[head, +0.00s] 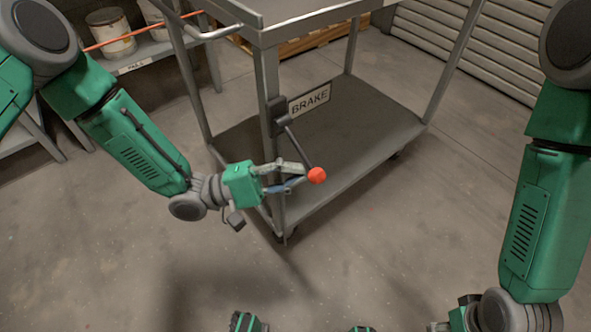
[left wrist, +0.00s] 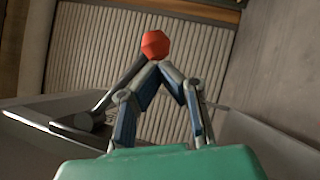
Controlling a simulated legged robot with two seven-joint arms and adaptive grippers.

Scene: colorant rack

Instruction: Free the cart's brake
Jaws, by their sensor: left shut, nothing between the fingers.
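The brake lever (head: 298,143) slants down and right from a dark pivot on that post and ends in a red knob (head: 317,175). My left gripper (head: 301,176) is shut and empty, its fingertips close beside the knob. In the left wrist view the fingertips (left wrist: 165,66) meet just below the red knob (left wrist: 155,44); I cannot tell whether they touch it. My right gripper (head: 443,325) is only partly in view at the bottom edge, its fingers mostly cut off.
A shelf with cans (head: 111,32) stands at the back left. A wooden pallet (head: 310,40) and a ribbed shutter (head: 470,45) lie behind the cart. The concrete floor (head: 400,235) in front and to the right of the cart is clear.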

